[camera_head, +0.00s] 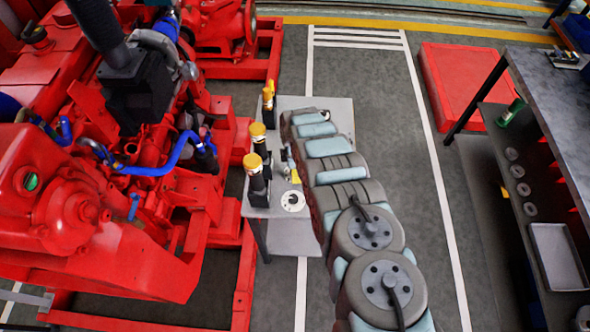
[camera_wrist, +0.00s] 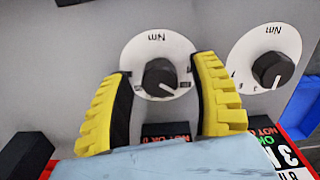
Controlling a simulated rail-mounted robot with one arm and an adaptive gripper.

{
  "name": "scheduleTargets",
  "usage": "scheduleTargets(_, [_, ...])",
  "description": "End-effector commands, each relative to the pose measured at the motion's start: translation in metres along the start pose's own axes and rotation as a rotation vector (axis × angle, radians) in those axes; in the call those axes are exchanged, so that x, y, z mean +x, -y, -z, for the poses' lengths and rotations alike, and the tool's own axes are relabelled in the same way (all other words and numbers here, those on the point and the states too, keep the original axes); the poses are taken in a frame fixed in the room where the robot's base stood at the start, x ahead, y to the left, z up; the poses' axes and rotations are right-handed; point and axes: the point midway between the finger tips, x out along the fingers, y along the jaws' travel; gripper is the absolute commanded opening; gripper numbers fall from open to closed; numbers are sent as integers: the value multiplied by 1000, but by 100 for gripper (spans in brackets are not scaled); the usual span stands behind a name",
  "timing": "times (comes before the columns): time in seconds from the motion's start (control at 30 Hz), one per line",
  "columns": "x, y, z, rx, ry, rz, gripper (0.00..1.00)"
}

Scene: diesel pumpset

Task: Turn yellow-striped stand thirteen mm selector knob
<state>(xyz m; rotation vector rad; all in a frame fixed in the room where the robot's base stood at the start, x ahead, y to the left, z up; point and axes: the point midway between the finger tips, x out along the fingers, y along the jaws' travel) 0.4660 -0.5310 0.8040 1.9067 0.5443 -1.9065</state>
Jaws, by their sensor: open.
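In the wrist view, a black selector knob (camera_wrist: 160,77) sits at the middle of a white round dial (camera_wrist: 142,47) marked Nm, on a grey panel. My gripper (camera_wrist: 163,70) is open, its yellow ribbed fingers on either side of this knob, with gaps visible between them and it. A second black knob (camera_wrist: 273,68) on a like dial stands to the right, outside the fingers. No size label is readable, so I cannot tell which is the thirteen mm knob. In the head view, the grey stand (camera_head: 262,205) shows a white dial (camera_head: 292,201); my arm hides much of the stand.
Several upright black tools with yellow tops (camera_head: 257,133) stand along the stand's left side. A red engine (camera_head: 120,190) is close on the left. Red-and-black labels (camera_wrist: 285,150) and a blue part (camera_wrist: 302,105) lie right in the wrist view.

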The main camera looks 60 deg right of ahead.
Motion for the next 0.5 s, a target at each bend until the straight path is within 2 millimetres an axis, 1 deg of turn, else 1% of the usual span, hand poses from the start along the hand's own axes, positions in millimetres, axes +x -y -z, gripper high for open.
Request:
scheduleTargets(0.23, [0, 0, 0, 0, 0, 0, 62])
scheduleTargets(0.27, [0, 0, 0, 0, 0, 0, 59])
scheduleTargets(0.3, [0, 0, 0, 0, 0, 0, 47])
scheduleTargets(0.37, [0, 0, 0, 0, 0, 0, 30])
scheduleTargets(0.4, [0, 0, 0, 0, 0, 0, 19])
scheduleTargets(0.47, [0, 0, 0, 0, 0, 0, 1])
scheduleTargets(0.5, [0, 0, 0, 0, 0, 0, 0])
